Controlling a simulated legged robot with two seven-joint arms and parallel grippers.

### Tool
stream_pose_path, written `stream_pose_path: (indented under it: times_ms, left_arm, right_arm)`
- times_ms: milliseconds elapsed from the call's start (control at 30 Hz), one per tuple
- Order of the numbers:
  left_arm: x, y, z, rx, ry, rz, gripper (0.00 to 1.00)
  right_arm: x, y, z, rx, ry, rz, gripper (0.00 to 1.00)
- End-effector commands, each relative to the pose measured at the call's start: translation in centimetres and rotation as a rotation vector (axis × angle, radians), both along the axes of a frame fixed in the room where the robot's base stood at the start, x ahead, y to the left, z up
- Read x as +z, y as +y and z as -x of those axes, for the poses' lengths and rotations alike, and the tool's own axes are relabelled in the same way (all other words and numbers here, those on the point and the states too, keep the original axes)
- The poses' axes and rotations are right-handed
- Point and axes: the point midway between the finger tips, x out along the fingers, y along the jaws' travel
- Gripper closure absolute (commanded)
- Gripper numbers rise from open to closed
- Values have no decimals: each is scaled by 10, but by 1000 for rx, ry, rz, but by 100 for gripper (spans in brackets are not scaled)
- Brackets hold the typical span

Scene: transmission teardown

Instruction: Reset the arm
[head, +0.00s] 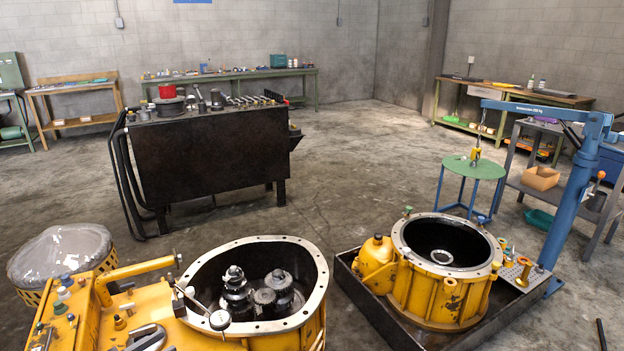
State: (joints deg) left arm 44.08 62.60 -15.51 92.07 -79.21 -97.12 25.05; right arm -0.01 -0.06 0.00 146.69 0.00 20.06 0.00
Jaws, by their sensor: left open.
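My left gripper (148,336) shows at the bottom left as a grey two-fingered shape, cut off by the lower edge. It is open, and nothing shows between its fingers. It is over the yellow machine part (185,333) beside the open round housing (315,262). Most of my left arm is hidden or out of view. My right gripper is not in view.
Dark gear parts (238,290) stand inside the near housing. A second yellow housing (425,299) sits in a black tray (372,322), beside a blue hoist (578,190). A black cart (205,163) stands behind. Floor between them is clear.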

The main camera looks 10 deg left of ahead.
Motion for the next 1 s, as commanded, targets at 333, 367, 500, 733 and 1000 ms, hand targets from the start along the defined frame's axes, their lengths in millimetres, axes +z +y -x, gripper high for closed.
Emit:
stream_pose_path:
  times_ms: [333, 367, 500, 733, 1000]
  left_arm:
    - [28, -10, -71, 270, 81, -160, 55]
    - [30, -12, -76, 300, 98, -174, 55]
    - [41, -30, -91, 449, 209, -229, 55]
    - [24, -124, -20, 634, 667, -285, 55]
    - [-7, -218, 115, 575, 1106, -310, 55]
  right_arm:
    - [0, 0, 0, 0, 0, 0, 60]
    - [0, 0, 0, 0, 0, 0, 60]
    - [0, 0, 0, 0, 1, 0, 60]
    - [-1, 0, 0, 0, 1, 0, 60]
    - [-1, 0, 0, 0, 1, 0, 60]
